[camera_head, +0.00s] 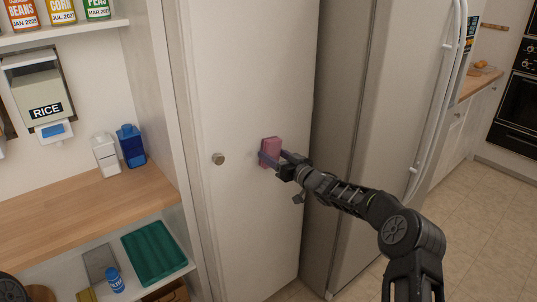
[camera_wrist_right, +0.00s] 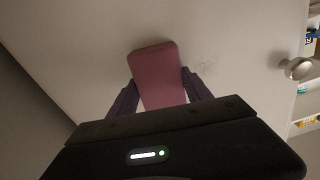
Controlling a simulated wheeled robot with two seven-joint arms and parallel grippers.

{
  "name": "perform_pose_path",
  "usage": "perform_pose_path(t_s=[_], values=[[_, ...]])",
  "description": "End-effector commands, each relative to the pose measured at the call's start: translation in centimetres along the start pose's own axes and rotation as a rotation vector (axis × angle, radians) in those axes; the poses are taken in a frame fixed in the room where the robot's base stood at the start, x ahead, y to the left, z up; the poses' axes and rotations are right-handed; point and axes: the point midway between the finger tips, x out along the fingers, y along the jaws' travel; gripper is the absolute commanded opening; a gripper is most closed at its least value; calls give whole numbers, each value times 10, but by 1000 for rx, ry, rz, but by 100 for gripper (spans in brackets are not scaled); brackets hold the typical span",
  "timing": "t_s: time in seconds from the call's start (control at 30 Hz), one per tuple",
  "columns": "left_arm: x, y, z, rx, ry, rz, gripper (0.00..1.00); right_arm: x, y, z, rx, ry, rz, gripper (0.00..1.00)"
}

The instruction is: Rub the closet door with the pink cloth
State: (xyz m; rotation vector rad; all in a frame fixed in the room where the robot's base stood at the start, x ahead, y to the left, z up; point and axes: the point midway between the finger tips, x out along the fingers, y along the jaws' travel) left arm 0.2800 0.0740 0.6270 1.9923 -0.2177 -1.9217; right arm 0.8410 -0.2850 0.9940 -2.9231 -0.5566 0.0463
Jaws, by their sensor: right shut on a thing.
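My right gripper (camera_head: 271,157) is shut on the pink cloth (camera_head: 271,148), a flat block-like piece held against or very near the door, right of the knob. In the right wrist view the pink cloth (camera_wrist_right: 158,75) sits between the two fingers, with the door (camera_wrist_right: 80,40) behind it and a faint grey smudge (camera_wrist_right: 206,64) beside it. Whether the cloth touches the door is not certain. My left gripper is not in view.
Left of the door are a wooden counter (camera_head: 90,208) with a white and a blue container (camera_head: 131,145), a rice dispenser (camera_head: 42,95), and a lower shelf with a green tray (camera_head: 153,253). A white fridge (camera_head: 400,110) stands to the right. The tiled floor (camera_head: 480,220) is clear.

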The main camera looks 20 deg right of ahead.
Motion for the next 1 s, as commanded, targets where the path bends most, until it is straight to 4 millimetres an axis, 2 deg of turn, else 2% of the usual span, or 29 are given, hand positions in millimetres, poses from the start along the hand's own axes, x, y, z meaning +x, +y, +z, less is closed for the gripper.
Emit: perform_pose_path(t_s=[0.2,0.77,1.0], values=[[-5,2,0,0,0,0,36,0,9,-2,-1,0,-2,25],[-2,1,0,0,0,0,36,3,8,-2,0,0,-2,25],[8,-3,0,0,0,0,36,3,-3,2,0,2,-5,25]])
